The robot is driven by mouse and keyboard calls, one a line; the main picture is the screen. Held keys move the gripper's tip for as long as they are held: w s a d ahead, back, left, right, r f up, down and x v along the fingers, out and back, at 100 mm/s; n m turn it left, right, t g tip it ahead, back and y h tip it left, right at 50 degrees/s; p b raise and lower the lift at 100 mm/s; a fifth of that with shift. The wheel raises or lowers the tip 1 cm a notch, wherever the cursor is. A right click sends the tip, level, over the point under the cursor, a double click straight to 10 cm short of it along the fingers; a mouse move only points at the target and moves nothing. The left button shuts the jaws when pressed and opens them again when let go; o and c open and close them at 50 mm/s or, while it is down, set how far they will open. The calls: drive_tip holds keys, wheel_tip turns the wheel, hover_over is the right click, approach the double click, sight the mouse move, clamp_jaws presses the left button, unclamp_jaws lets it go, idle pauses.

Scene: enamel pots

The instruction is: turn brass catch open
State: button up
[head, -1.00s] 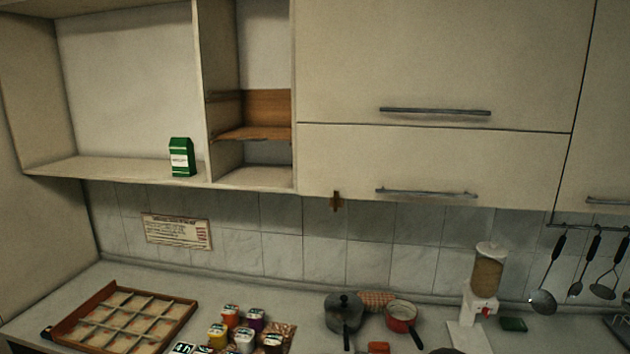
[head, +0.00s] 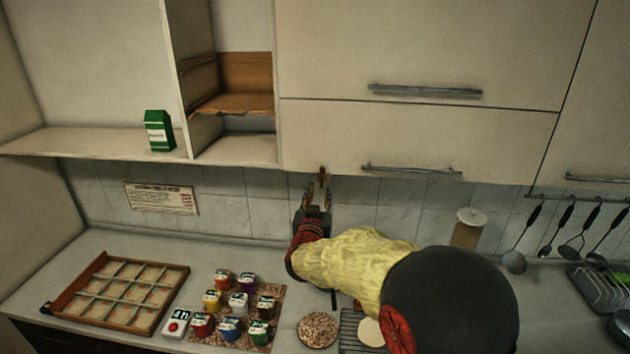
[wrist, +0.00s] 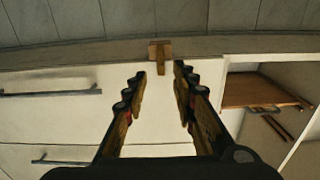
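The brass catch (head: 322,176) is a small brown T- or cross-shaped piece at the lower edge of the wall cupboard's lower door (head: 400,145). In the wrist view the catch (wrist: 160,51) shows a crossbar with a short stem pointing toward the gap between my fingers. My gripper (head: 317,194) is raised just below the catch. In the wrist view my gripper (wrist: 160,73) is open and empty, one finger on each side of the stem's line. The fingertips are close to the catch; I cannot tell whether they touch it.
A horizontal bar handle (head: 410,170) is on the lower door. Left is an open shelf with a green carton (head: 159,130). Below are a compartmented tray (head: 120,290), several coloured jars (head: 238,303) and a plate (head: 317,330). My arm hides part of the counter.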

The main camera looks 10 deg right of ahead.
sight(322, 180)
drive_tip(key=p+x, duration=0.2)
drive_tip(key=x, duration=0.6)
drive_tip(key=shift+f, duration=0.15)
drive_tip(key=c, duration=0.3)
drive_tip(key=shift+a, duration=0.1)
drive_tip(key=c, duration=0.4)
clamp_jaws()
